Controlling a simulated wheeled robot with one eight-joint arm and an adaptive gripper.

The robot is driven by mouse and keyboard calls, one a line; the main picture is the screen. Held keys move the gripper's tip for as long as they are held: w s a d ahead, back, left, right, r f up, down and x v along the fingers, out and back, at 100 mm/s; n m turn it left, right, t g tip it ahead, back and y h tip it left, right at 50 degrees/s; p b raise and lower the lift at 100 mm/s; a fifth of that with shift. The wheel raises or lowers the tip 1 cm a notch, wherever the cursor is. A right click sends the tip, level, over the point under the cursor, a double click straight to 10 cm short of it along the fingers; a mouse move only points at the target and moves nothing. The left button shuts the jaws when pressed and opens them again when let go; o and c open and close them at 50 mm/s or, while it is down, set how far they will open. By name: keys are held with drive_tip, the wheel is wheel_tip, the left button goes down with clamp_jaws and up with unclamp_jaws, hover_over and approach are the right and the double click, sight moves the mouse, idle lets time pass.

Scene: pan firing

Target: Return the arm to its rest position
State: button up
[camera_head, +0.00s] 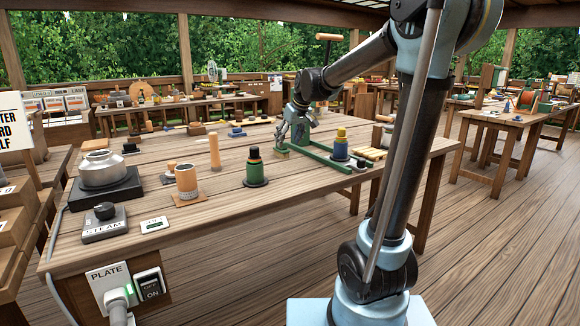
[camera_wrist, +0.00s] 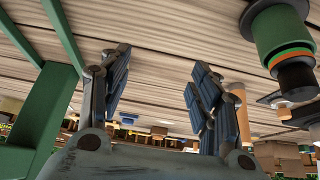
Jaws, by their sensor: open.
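My gripper (camera_head: 285,138) is at the far side of the wooden table (camera_head: 310,215), with my arm reaching out over it from the right.
A dark green bottle-like piece (camera_head: 255,172) and a blue one with a yellow top (camera_head: 341,146) stand near my gripper. A steel pot (camera_head: 102,169) sits on a hot plate (camera_head: 108,190) at left, behind a steam control box (camera_head: 104,222).

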drive_tip(key=s+d+f+m+g+h, duration=0.1)
drive_tip(key=s+d+f, duration=0.5)
drive_tip(key=s, duration=0.6)
drive_tip(key=s+d+f+m+g+h, duration=0.1)
drive_tip(key=s+d+f+m, duration=0.2)
drive_tip(key=s+d+f, duration=0.4)
drive_tip(key=s+d+f+m+h, duration=0.1)
drive_tip(key=s+d+f, duration=0.6)
drive_tip(key=s, duration=1)
drive_tip(key=shift+s+m+g, duration=0.3)
drive_tip(key=shift+m+g, duration=0.1)
drive_tip(key=shift+m, duration=0.3)
drive_tip(key=shift+f, duration=0.1)
